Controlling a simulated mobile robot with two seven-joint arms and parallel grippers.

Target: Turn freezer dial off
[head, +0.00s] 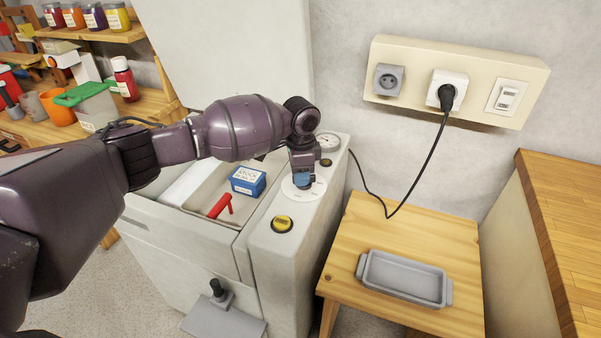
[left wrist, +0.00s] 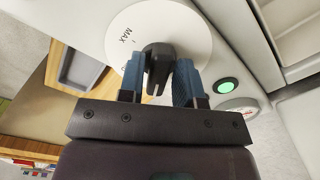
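The freezer (head: 262,265) is a white chest with its lid raised. Its dial is a white disc (head: 313,190) with a dark knob on the control strip. The left wrist view shows the disc (left wrist: 188,30) with the word MAX and the dark knob (left wrist: 157,58). My left gripper (head: 303,180) is at the dial. Its blue fingers (left wrist: 160,78) stand on both sides of the knob and appear to press against it. In the head view the gripper hides most of the knob. My right gripper is in neither view.
A round gauge (head: 328,142) and a green light (left wrist: 228,84) sit near the dial. A yellow-centred button (head: 282,224) is on the front part of the strip. A blue box (head: 248,180) and red-handled item (head: 221,206) lie inside the freezer. A wooden stool (head: 432,238) stands right.

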